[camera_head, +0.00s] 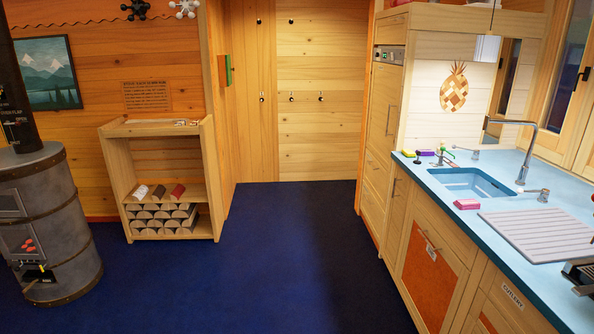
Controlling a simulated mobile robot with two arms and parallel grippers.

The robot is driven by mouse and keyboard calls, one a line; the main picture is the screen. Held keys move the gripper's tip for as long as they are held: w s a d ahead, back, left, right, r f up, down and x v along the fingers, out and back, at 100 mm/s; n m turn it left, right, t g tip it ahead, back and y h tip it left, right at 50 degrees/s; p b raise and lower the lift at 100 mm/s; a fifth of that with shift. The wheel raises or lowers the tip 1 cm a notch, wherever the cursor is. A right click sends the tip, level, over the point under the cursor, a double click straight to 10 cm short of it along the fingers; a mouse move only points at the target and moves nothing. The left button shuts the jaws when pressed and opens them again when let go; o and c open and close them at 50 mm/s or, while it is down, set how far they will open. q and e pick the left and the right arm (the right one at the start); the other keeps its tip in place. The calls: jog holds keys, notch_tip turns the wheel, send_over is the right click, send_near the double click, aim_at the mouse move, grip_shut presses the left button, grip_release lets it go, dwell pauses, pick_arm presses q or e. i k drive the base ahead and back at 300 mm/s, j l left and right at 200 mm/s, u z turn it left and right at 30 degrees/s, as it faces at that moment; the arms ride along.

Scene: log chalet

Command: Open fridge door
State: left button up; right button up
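A tall wood-fronted built-in cabinet (379,135) stands at the left end of the kitchen counter and looks like the fridge. It has a small control panel (389,55) at its top and a vertical bar handle (391,121) on its upper door. Its front is seen at a steep angle, and the doors look shut. Neither of my grippers is in view.
The blue counter (540,287) with a sink (468,183) and drawers runs along the right. A wood shelf (206,180) with logs and a metal stove (50,225) stand at the left. The dark blue floor (290,260) between is clear.

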aim_at(386, 84)
jog(key=i, duration=2.25)
jog(key=i+z, duration=0.2)
jog(key=i, duration=0.3)
jog(key=i+j+z, duration=0.2)
jog(key=i, duration=0.25)
jog(key=i+z, duration=0.15)
jog(key=i, duration=0.35)
jog(key=i+j+z, duration=0.2)
jog(key=i, duration=0.25)
